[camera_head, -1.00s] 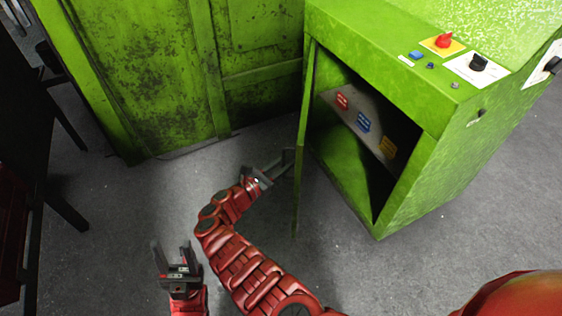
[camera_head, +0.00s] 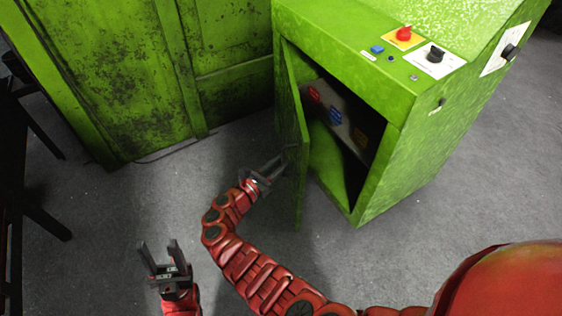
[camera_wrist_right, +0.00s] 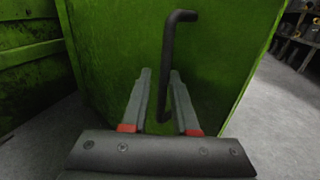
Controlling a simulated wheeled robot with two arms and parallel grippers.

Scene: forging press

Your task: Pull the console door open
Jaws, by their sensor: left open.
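The console (camera_head: 385,175) is a light green metal cabinet at the upper right of the head view. Its door (camera_head: 292,140) is hinged on the left and stands partly open, with the dark interior showing beside it. My right gripper (camera_head: 283,163) is at the outer face of the door. In the right wrist view, a black bar handle (camera_wrist_right: 172,60) stands out from the green door. The fingers of my right gripper (camera_wrist_right: 160,75) are apart, with the lower part of the handle between them; contact is unclear. My left gripper (camera_head: 158,248) is open and empty, above the floor.
Inside the console is a grey panel with red, blue and yellow labels (camera_head: 336,115). On top are a red knob (camera_head: 404,33) and a black switch (camera_head: 435,54). A worn green panelled wall (camera_head: 120,80) stands behind. Dark furniture legs (camera_head: 35,215) are at left.

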